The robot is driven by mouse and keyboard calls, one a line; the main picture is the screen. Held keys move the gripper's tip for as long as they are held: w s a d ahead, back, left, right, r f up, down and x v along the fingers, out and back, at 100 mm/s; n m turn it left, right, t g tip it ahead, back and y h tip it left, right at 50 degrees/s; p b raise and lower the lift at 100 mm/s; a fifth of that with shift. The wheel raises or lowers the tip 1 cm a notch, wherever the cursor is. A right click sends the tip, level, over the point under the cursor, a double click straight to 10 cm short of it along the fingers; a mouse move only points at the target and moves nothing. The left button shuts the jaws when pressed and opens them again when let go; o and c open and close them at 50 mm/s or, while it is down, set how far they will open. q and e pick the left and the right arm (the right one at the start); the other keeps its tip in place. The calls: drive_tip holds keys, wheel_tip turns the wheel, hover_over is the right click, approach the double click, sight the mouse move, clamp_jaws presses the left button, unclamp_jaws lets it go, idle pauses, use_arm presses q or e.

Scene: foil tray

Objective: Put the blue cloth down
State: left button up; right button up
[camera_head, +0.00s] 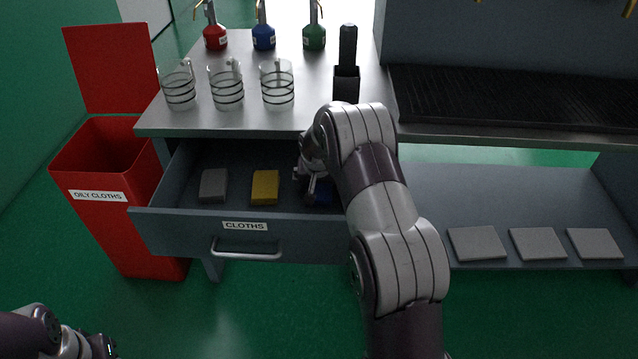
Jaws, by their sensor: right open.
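The blue cloth (324,192) lies in the open drawer labelled CLOTHS (180,232), to the right of a yellow cloth (265,187) and a grey cloth (214,185). Only part of the blue cloth shows; my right gripper and arm hide the rest. My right gripper (311,198) is open and reaches down into the drawer beside the blue cloth. I cannot tell whether it touches the cloth. My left gripper (100,347) is at the bottom left corner, away from the drawer, partly cut off, and its jaw state is unclear.
A red bin labelled OILY CLOTHS (115,225) stands left with its lid up. Glass beakers (227,85), coloured bottles (264,38) and a black holder (346,85) stand on the metal bench (210,121). Grey pads (538,244) lie on the lower shelf (500,195) at right.

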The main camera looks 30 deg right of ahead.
drive_tip(key=p+v, duration=0.2)
drive_tip(key=v, duration=0.9)
drive_tip(key=shift+r, duration=0.35)
drive_tip(key=shift+a, duration=0.1)
